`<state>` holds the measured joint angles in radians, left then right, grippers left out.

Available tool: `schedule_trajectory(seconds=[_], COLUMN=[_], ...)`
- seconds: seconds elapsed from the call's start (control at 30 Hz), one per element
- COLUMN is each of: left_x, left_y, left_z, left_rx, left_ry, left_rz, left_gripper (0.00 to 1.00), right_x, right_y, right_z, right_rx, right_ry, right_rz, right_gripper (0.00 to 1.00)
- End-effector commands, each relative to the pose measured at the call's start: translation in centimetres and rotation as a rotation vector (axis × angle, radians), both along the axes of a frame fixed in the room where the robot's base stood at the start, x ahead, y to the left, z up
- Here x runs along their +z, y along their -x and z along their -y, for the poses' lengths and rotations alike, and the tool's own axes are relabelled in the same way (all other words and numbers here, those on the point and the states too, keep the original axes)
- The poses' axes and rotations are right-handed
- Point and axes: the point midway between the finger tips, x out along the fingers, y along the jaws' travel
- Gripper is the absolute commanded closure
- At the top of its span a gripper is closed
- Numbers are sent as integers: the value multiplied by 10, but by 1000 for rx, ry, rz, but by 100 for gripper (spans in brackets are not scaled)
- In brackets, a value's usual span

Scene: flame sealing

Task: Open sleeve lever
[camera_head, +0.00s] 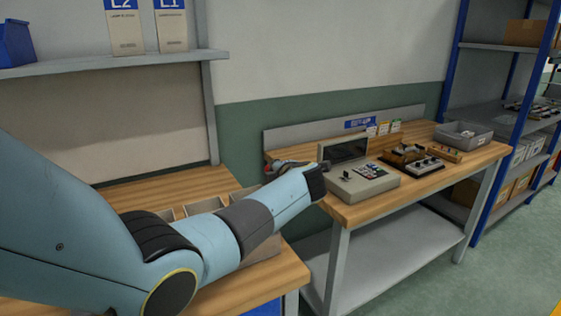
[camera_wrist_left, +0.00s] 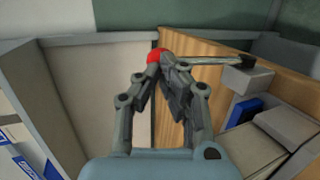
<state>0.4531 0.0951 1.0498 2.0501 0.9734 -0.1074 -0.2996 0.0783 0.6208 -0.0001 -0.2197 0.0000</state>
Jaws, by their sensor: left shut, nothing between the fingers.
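A lever with a red ball knob (camera_wrist_left: 156,55) shows in the left wrist view, right at my left fingertips. Its thin grey rod runs to the right from the knob to a dark end. My left gripper (camera_wrist_left: 166,72) has its fingers drawn together just below the knob, with nothing held between them; whether they touch the knob I cannot tell. In the head view my left gripper (camera_head: 283,167) is at the left end of the back bench, partly hidden by my forearm, and a bit of red shows beside it. My right gripper is out of view.
A grey device with a dark screen (camera_head: 350,150) stands on the wooden bench (camera_head: 365,212), right beside my wrist. A black tray of parts (camera_head: 410,160) and a grey bin (camera_head: 464,136) are farther right. A divided box (camera_head: 203,207) lies under my forearm.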

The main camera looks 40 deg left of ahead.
Motion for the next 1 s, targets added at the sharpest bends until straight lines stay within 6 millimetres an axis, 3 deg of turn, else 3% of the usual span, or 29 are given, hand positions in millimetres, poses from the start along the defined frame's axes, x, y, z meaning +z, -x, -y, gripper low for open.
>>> schedule_trajectory(seconds=[0.4,1.0], left_x=[-2,0], left_y=[-9,-12], left_z=[-24,-28], left_rx=[1,0], left_ry=[-2,-6], left_rz=[0,2], left_gripper=[100,100], right_x=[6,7], right_y=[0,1], right_z=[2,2], right_rx=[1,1], right_ry=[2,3], right_rz=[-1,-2], right_gripper=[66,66])
